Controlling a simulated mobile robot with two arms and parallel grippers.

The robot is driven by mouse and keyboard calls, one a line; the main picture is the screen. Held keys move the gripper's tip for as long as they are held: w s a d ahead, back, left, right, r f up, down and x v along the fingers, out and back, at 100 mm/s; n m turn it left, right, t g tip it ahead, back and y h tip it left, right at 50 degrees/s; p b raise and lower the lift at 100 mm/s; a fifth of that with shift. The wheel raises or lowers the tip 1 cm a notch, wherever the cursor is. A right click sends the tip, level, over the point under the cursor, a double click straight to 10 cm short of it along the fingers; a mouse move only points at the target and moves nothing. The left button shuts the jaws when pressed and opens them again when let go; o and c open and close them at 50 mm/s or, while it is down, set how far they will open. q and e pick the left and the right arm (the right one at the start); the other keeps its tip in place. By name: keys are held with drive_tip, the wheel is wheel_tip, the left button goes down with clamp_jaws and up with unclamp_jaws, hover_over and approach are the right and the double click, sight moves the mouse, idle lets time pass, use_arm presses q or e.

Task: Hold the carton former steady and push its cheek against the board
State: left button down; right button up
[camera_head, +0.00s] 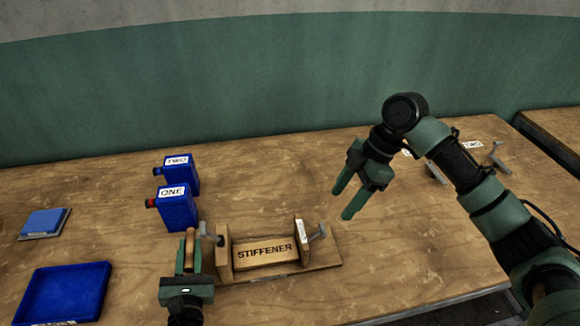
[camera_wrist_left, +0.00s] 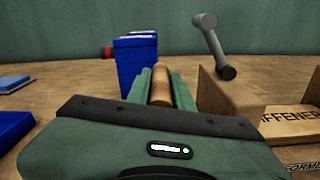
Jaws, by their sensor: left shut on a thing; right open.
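The carton former (camera_head: 322,258) is a wooden base with an upright cheek at each end. The left cheek (camera_head: 223,257) and right cheek (camera_head: 305,250) each have a grey crank on the outer side. The board (camera_head: 264,251), marked STIFFENER, lies between the cheeks; I cannot tell whether either touches it. My left gripper (camera_head: 189,240) is shut on a wooden handle at the former's left; the handle (camera_wrist_left: 162,85) shows between the fingers in the left wrist view. My right gripper (camera_head: 342,203) is open and empty, above the table behind and right of the former.
Two blue containers marked ONE (camera_head: 176,212) and TWO (camera_head: 182,174) stand behind my left gripper. A blue tray (camera_head: 64,291) and a small blue block (camera_head: 43,222) are at the left. Grey metal parts (camera_head: 498,160) lie at the far right. The table right of the former is clear.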

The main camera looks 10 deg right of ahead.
use_arm(q)
drive_tip(key=c, duration=1.2)
unclamp_jaws()
drive_tip(key=shift+o, duration=0.2)
